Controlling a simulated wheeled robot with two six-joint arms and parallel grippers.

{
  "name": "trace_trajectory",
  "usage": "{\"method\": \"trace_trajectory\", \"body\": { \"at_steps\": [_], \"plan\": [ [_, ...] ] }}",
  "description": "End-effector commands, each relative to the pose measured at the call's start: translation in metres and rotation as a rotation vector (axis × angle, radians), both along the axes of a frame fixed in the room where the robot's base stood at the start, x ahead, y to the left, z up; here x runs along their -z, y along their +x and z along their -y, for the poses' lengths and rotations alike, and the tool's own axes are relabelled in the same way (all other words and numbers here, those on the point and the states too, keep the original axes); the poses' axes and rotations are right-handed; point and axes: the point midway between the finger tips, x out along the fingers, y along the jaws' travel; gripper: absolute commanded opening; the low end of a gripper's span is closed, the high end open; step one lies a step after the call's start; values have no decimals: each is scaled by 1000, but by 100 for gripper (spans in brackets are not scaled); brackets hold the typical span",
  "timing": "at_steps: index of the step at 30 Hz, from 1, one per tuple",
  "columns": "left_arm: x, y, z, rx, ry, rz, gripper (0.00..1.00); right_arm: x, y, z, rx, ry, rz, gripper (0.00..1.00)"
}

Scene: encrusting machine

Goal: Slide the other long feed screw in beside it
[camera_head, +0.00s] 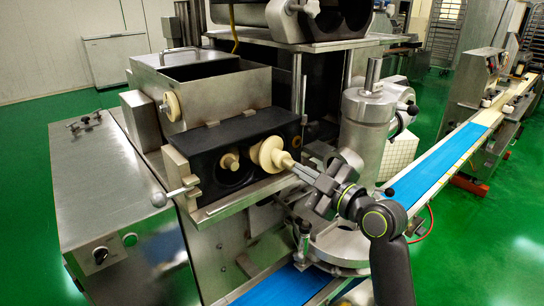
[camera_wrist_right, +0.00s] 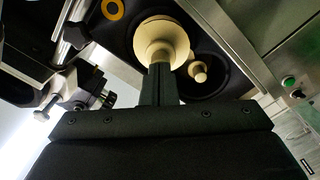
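The cream feed screw (camera_head: 272,154) is in my right gripper (camera_head: 297,167), which is shut on its shaft end. The screw's round flights face the front of the black housing (camera_head: 212,146), at the right of its opening. I cannot tell how far its tip reaches inside. The first feed screw (camera_head: 230,161) sits in the housing with only its cream end showing, to the left of the held one. In the right wrist view the held screw (camera_wrist_right: 161,42) stands above my gripper fingers (camera_wrist_right: 159,85), and the first screw's end (camera_wrist_right: 198,71) shows beside it. My left gripper is not in view.
A steel hopper (camera_head: 215,90) stands above the housing. A steel ledge (camera_head: 245,198) runs below the opening, and a lever with a ball knob (camera_head: 159,199) sticks out at left. A steel cylinder (camera_head: 365,125) stands close to my right arm. A blue conveyor belt (camera_head: 436,164) runs at right.

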Motion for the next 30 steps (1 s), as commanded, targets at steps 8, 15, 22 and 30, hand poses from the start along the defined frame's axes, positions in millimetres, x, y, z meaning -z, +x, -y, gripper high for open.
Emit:
{"method": "trace_trajectory", "body": {
  "at_steps": [8, 15, 22, 30],
  "plan": [
    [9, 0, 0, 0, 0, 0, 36, 1, 16, -13, -1, 1, 0, 0],
    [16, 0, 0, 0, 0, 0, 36, 1, 29, -23, 0, 1, 1, 0],
    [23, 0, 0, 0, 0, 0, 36, 1, 42, -33, -1, 0, 1, 0],
    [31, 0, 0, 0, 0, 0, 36, 1, 57, -44, -1, 1, 0, 0]
  ]
}}
